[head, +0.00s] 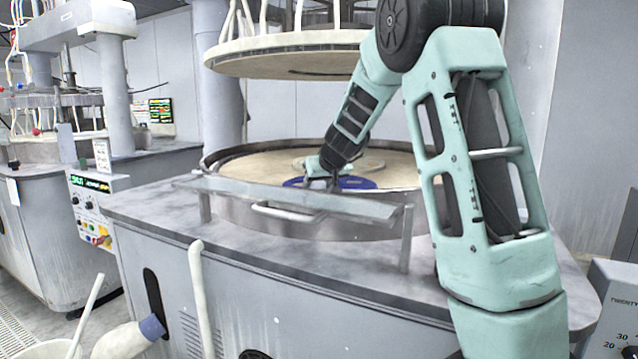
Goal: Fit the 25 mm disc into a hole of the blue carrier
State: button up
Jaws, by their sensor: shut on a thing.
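The blue carrier (358,183) lies on the tan lower platen (400,168) inside the round metal rim of the machine. My gripper (318,182) is over the left part of the carrier, low and close to its surface. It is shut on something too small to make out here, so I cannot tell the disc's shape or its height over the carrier. The holes of the carrier are hidden by my gripper, my wrist and the low viewing angle.
A clear splash guard (290,200) with a metal handle (288,213) stands in front of the platen. The upper platen (285,55) hangs above, close to my arm. A second machine (40,215) stands at the left. A white hose (200,290) rises in front.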

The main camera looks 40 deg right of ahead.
jog(key=shift+f+b, duration=0.55)
jog(key=shift+b, duration=0.15)
dwell(0.4)
jog(key=o, duration=1)
jog(key=shift+f, duration=0.1)
notch_tip(320, 180, up, 10)
jog(key=p, duration=0.3)
jog(key=shift+p, duration=0.35)
jog(key=shift+r, duration=0.2)
